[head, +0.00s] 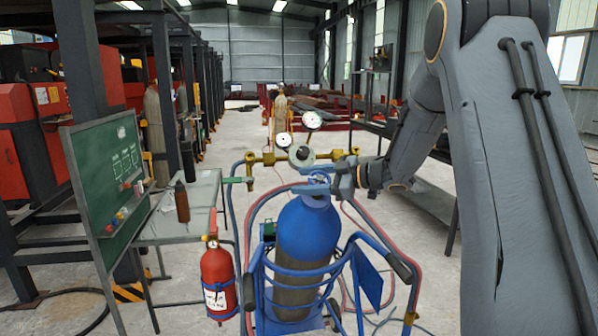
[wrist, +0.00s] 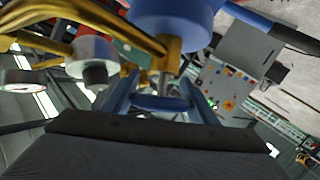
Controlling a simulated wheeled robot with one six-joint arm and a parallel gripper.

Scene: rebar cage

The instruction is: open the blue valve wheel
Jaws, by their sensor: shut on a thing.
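The blue valve wheel (head: 319,178) sits on top of the blue gas cylinder (head: 308,232), which stands upright in a blue tube-frame cart. My gripper (head: 311,181) reaches in from the right at the cylinder's top, one finger on each side of the wheel, and is shut on it. The fingers hide part of the wheel. In the wrist view the wheel (wrist: 160,103) shows as a blue band between the two blue-grey fingers, beside the brass valve stem and below the blue cylinder (wrist: 172,18). How far the wheel is turned cannot be told.
Brass pipework with a regulator (head: 301,155) and pressure gauges (head: 312,120) stands close behind the wheel. A red extinguisher (head: 218,280) hangs at the cart's left. A grey table (head: 175,222) and green board (head: 108,175) are farther left. Red hoses loop at right.

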